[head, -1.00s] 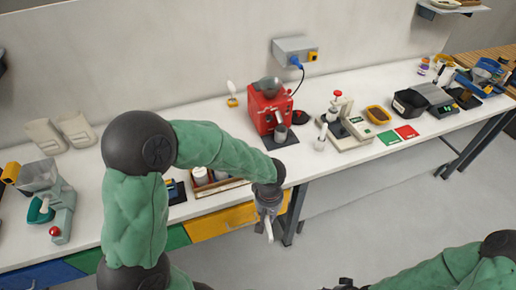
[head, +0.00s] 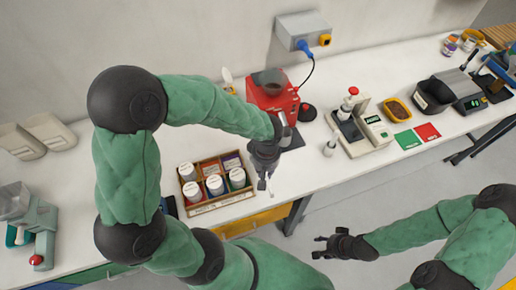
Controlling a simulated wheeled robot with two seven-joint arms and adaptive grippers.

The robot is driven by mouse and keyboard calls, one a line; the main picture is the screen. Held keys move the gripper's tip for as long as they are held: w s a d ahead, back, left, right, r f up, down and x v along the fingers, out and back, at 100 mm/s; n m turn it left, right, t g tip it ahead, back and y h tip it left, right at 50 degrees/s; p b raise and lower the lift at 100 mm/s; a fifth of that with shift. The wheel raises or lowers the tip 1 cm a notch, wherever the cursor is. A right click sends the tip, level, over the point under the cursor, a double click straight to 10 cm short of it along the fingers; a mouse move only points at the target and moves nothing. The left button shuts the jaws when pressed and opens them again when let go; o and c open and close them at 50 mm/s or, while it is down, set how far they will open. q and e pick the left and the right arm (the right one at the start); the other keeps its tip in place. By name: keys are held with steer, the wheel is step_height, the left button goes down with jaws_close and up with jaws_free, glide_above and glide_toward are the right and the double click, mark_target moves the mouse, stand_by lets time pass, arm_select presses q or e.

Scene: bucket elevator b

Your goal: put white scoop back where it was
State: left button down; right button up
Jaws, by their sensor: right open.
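The white scoop (head: 262,184) shows as a small pale piece at the fingertips of my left gripper (head: 264,168). That gripper points down, just right of the wooden jar tray (head: 222,203) and over the front part of the bench. Its fingers seem shut on the scoop, most of which is hidden or too small to make out. My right gripper (head: 322,246) is open and empty, in front of the bench over the floor.
A red machine (head: 268,92) stands behind my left gripper, partly hidden by my arm. A small white container (head: 329,149) and a white press (head: 362,128) stand to the right. Green (head: 407,140) and red (head: 427,132) cards lie beyond. Bench between tray and container is mostly clear.

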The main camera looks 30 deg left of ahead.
arm_select(q)
steer(key=w+a+f, duration=0.1)
steer(key=w, duration=0.1)
steer(key=w+a+f, duration=0.1)
steer(key=w+a, duration=0.1)
steer(key=w+a+f, duration=0.1)
steer(key=w+a, duration=0.1)
steer(key=shift+w+f, duration=0.15)
steer(key=shift+f, duration=0.15)
steer(key=w+a+f, duration=0.2)
steer(key=f, duration=0.1)
steer(key=w+a+f, duration=0.1)
steer(key=w+f, duration=0.1)
steer(key=shift+f, duration=0.25)
steer(key=shift+w+a+f, duration=0.2)
steer(key=shift+a+f, duration=0.05)
steer(key=shift+f, duration=1.65)
steer(key=shift+f, duration=0.1)
steer(key=c, duration=1.1)
jaws_free()
steer(key=shift+c, duration=0.2)
